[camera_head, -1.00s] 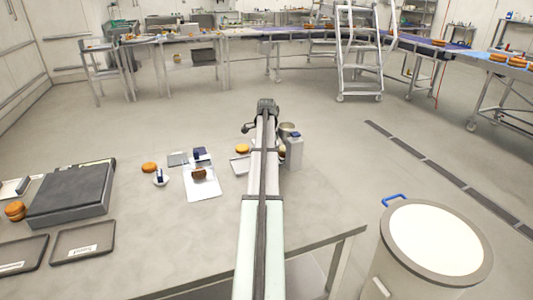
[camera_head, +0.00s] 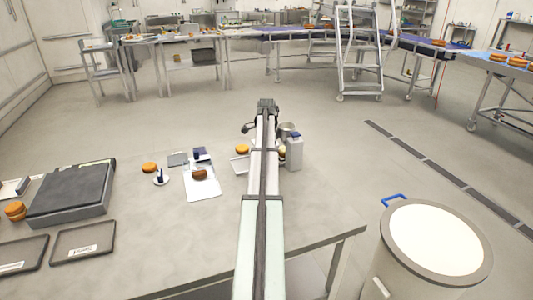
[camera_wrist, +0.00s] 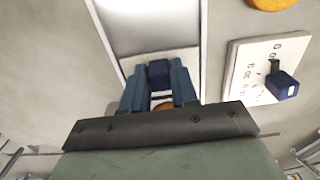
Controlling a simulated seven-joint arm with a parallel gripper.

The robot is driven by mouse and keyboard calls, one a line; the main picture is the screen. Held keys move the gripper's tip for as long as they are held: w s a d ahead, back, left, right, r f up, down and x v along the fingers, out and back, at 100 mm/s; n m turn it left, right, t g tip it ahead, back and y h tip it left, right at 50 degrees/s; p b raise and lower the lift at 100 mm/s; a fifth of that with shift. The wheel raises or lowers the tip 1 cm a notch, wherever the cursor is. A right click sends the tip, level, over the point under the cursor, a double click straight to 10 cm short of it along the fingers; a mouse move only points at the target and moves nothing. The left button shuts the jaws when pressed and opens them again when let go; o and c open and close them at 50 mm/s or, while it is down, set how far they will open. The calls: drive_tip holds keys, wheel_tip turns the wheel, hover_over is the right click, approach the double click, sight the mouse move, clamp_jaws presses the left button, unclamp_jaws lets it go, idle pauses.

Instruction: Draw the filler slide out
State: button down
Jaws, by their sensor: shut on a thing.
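In the wrist view my gripper (camera_wrist: 158,88) is shut on a small dark blue handle (camera_wrist: 158,71), with one blue finger on each side of it. The handle is at the near end of a pale, straight-sided channel (camera_wrist: 150,30) that runs away to the top of the picture; I take this to be the filler slide. A bit of orange shows low between the fingers, too little to identify. In the head view my own arm hides the gripper and the handle.
Beside the channel is a white lettered plate (camera_wrist: 250,62) with a blue lever (camera_wrist: 282,86). In the head view a white box with a blue top (camera_head: 294,152) stands right of my arm. An orange round (camera_head: 149,167) lies left. The table's front right is clear.

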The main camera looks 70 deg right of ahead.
drive_tip(key=w+a, duration=0.8)
drive_tip(key=shift+w+a, duration=0.1)
drive_tip(key=c, duration=1.2)
unclamp_jaws()
drive_tip(key=shift+w+a, duration=0.1)
drive_tip(key=shift+o, duration=1.2)
drive_tip(key=shift+r, duration=0.1)
wheel_tip(320, 180, up, 14)
